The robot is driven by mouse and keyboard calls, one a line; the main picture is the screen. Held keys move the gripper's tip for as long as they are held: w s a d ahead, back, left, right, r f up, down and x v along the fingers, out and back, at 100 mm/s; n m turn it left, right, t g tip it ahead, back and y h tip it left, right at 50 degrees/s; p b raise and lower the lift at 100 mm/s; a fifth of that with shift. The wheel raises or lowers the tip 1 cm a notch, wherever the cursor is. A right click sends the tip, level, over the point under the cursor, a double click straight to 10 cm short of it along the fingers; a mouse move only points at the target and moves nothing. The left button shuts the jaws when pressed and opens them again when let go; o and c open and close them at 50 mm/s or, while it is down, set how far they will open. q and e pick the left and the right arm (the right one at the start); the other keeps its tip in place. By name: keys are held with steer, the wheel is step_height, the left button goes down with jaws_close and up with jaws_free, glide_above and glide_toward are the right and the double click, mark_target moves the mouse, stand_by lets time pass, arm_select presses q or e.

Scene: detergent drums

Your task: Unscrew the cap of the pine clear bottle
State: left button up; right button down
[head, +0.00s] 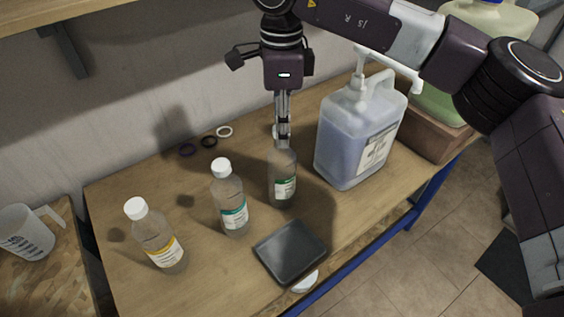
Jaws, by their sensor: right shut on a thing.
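Three clear bottles stand upright on the wooden table. The bottle with the dark green label (284,187) is directly under my right gripper and looks like the pine clear one, though its print is too small to read. My right gripper (283,140) points straight down, with its fingers shut on the top of this bottle. The fingers hide the cap. The teal-label bottle (231,205) stands to its left with a white cap on. The yellow-label bottle (158,239) stands further left, also white-capped. My left gripper is not in view.
A big jug with a pump (347,140) stands close right of the gripped bottle. A dark square tray (290,252) lies in front, with a white round thing (305,282) at the table edge. Small rings (209,141) lie behind. A measuring jug (25,233) is at far left.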

steer(key=shift+r+p, duration=0.4)
steer(key=shift+r, duration=0.3)
steer(key=shift+r, duration=0.15)
steer(key=shift+r+p, duration=1.45)
steer(key=shift+r, duration=0.45)
steer(key=shift+r, duration=0.1)
steer(key=shift+r+p, duration=1.05)
steer(key=shift+r, duration=0.2)
steer(key=shift+r, duration=0.2)
step_height(320, 180, up, 4)
steer(key=p, duration=0.3)
